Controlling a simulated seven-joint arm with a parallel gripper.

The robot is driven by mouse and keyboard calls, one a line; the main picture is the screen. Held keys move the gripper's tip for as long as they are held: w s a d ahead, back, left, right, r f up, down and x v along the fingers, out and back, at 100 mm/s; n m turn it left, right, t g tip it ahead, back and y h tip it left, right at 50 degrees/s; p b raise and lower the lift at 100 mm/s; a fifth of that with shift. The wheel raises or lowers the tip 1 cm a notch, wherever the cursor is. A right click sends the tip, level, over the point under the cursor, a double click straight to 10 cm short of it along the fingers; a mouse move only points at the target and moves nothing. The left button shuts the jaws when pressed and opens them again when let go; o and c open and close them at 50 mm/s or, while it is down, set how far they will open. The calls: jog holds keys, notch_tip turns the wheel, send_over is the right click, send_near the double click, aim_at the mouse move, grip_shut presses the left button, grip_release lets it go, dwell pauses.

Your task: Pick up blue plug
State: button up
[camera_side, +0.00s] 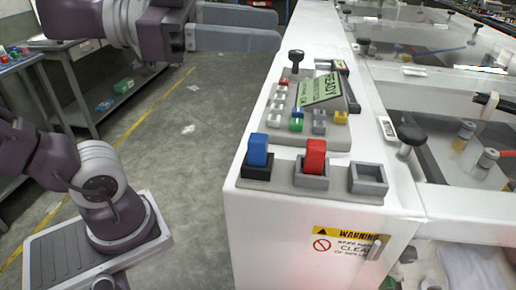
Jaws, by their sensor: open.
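The blue plug (258,150) stands upright in the dark left socket (257,170) at the front of the white machine top. Its lower end is hidden in the socket. My gripper (278,28) is at the top of the side view, its two long grey fingers pointing right. It is open with nothing seen between the fingers. It is well apart from the blue plug, behind and above it in the picture.
A red plug (315,157) stands in the middle socket (312,180), close beside the blue one. The right socket (368,180) is empty. Behind them is a control panel with buttons, a green display (320,91) and a black knob (296,58). A larger black knob (411,135) stands at right.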

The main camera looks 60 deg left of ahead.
aim_at(255, 137)
jog(key=s+d+f+m+g+h, duration=0.1)
jog(key=s+d+f+m+g, duration=0.1)
jog(key=s+f+g, duration=0.55)
jog(key=x, duration=0.6)
jog(key=shift+d, duration=0.4)
grip_shut()
